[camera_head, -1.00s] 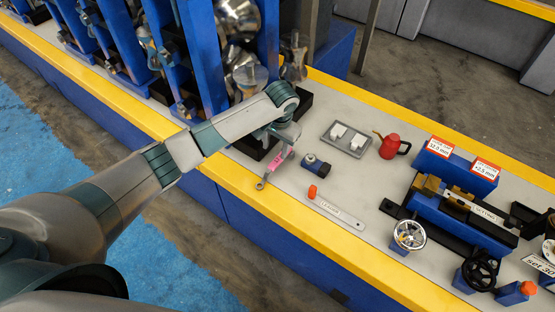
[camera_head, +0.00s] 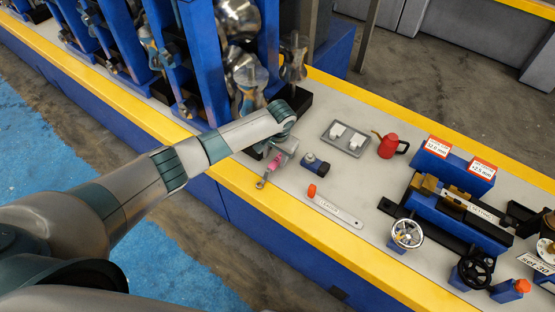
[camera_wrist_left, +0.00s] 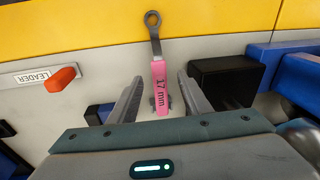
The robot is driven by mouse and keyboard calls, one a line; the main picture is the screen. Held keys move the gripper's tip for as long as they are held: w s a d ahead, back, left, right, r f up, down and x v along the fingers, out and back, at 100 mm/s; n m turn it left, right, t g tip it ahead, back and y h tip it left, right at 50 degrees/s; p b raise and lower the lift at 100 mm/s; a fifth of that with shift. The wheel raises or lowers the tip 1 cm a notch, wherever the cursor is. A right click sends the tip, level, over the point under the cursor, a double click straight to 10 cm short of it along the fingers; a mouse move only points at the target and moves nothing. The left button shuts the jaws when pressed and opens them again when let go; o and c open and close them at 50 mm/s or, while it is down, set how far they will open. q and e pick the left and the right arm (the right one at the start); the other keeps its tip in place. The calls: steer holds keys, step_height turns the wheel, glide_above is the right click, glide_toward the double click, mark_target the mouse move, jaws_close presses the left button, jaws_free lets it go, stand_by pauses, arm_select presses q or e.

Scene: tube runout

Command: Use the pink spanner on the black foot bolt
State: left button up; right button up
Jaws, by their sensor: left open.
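The pink spanner (camera_head: 274,165) has a grey ring end that points toward the yellow front edge of the bench. In the left wrist view its pink handle (camera_wrist_left: 161,92) reads "17 mm". My left gripper (camera_head: 279,155) is open just above the spanner. In the left wrist view the two fingers of my left gripper (camera_wrist_left: 160,84) stand one on each side of the handle, with gaps showing on both sides. The wrist hides part of the handle in the head view. I cannot pick out the black foot bolt for sure. My right gripper is not in view.
Blue roll stands (camera_head: 198,60) rise at the left. A blue and black block (camera_head: 316,164), a "LEADER" strip (camera_head: 338,212) with a red knob, a grey tray (camera_head: 345,138) and a red can (camera_head: 388,146) lie to the right. A blue vise-like fixture (camera_head: 450,215) stands farther right.

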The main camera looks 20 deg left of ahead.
mark_target(274, 163)
arm_select(q)
steer(key=shift+w+a+f, duration=0.15)
steer(key=shift+f, duration=1.4)
jaws_close()
